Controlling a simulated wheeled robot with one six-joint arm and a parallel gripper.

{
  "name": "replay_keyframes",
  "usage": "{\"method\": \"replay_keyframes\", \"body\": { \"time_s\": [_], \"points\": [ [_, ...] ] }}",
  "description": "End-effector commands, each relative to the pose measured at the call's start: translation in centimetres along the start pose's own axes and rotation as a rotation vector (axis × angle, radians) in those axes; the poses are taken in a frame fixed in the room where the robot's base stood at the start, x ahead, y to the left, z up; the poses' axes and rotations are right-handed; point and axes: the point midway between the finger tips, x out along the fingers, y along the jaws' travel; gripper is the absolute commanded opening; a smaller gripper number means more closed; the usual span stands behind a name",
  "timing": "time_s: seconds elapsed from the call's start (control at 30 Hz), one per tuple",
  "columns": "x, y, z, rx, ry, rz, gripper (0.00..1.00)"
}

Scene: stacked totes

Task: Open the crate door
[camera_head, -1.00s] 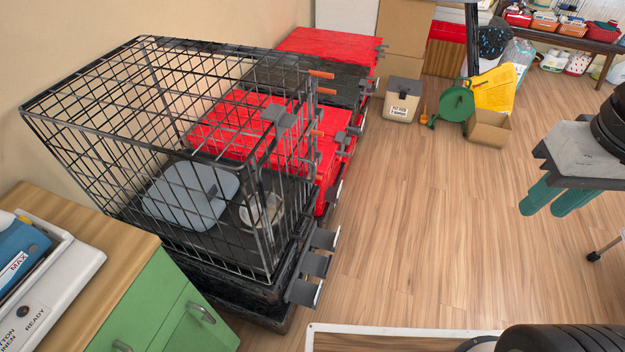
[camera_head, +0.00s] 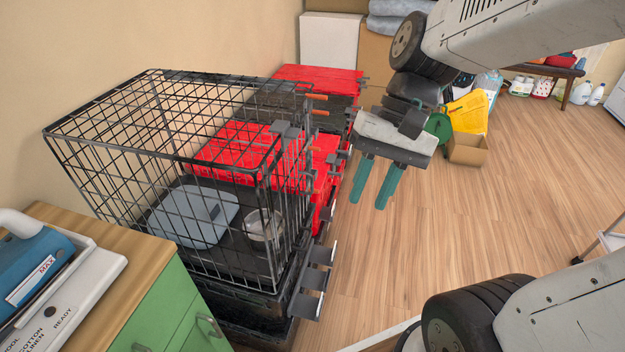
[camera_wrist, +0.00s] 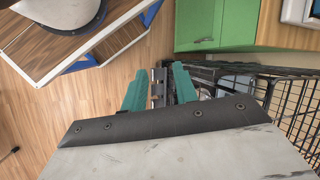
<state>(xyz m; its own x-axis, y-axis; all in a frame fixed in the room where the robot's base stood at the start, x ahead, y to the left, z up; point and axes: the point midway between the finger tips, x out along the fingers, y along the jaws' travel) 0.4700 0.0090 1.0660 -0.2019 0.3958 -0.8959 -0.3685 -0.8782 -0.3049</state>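The black wire crate (camera_head: 160,130) stands at the left, on a dark base, with a blue-grey pad (camera_head: 193,217) and a metal bowl (camera_head: 262,226) inside. Its barred door (camera_head: 290,195) is on the right-hand face, appears shut, and has a grey latch plate (camera_head: 286,131) near its top. My gripper (camera_head: 369,204) is to the right of the door, apart from it, with its two teal fingers spread and nothing between them. In the wrist view my gripper (camera_wrist: 158,72) is also open; crate bars (camera_wrist: 290,108) show at the right, and the latch there is not clear.
Red totes (camera_head: 235,150) stand behind the crate. Grey brackets (camera_head: 315,278) jut out below the door. A green cabinet (camera_head: 165,305) is in front of the crate at the left. The wooden floor to the right is mostly clear. A cardboard box (camera_head: 467,148) lies farther back.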

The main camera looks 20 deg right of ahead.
Motion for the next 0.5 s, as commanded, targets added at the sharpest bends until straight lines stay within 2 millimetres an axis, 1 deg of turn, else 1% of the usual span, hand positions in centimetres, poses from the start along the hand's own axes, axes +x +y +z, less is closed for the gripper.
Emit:
{"method": "replay_keyframes", "body": {
  "time_s": [0.03,0.17,0.27,0.37,0.47,0.5],
  "points": [
    [0.6,-0.4,-1.3,0.07,-0.067,-0.061,0.29],
    [1.6,-1.8,-4.5,0.239,-0.208,-0.229,0.29],
    [2.3,-2.4,-7.5,0.372,-0.309,-0.363,0.29],
    [3.0,-2.5,-10.8,0.507,-0.401,-0.501,0.29],
    [3.9,-2.0,-14.5,0.644,-0.485,-0.643,0.29],
    [4.3,-1.6,-16.0,0.699,-0.518,-0.701,0.29]
  ]
}}
